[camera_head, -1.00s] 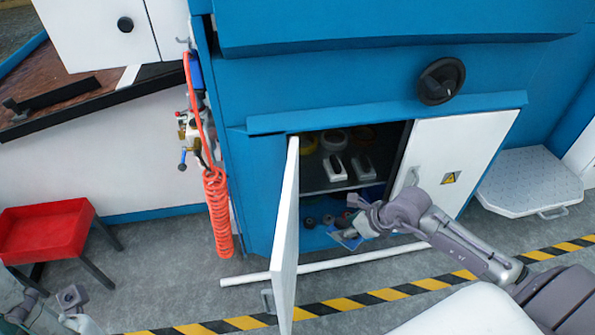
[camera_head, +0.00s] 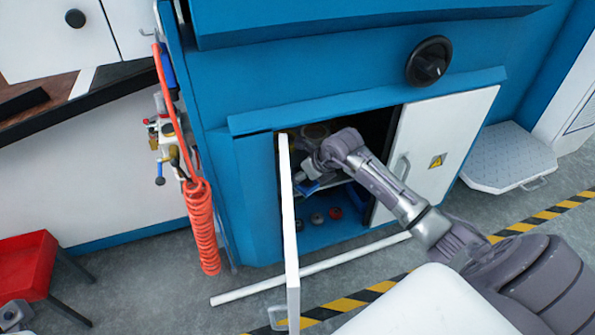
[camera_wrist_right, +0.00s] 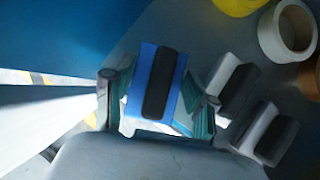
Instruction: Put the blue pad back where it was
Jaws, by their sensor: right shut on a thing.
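The blue pad (camera_wrist_right: 174,98) has a black grip strip on top. My right gripper (camera_wrist_right: 157,103) is shut on it, with one finger on each side, in the right wrist view. In the head view the blue pad (camera_head: 306,188) shows as a small blue patch below my right gripper (camera_head: 311,172), inside the open cabinet at upper shelf height. Two white pads with dark grips, a nearer one (camera_wrist_right: 268,132) and a farther one (camera_wrist_right: 230,85), lie to its right. Whether the blue pad touches the shelf (camera_wrist_right: 205,45) cannot be told. My left gripper (camera_head: 14,314) is partly visible at the bottom left corner.
The open white door (camera_head: 291,240) stands close left of my right gripper. The closed right door (camera_head: 440,150) is beside my forearm. A white tape roll (camera_wrist_right: 288,30), a yellow roll (camera_wrist_right: 240,5) and a brown roll sit on the shelf. Small rolls (camera_head: 335,213) lie in the lower compartment.

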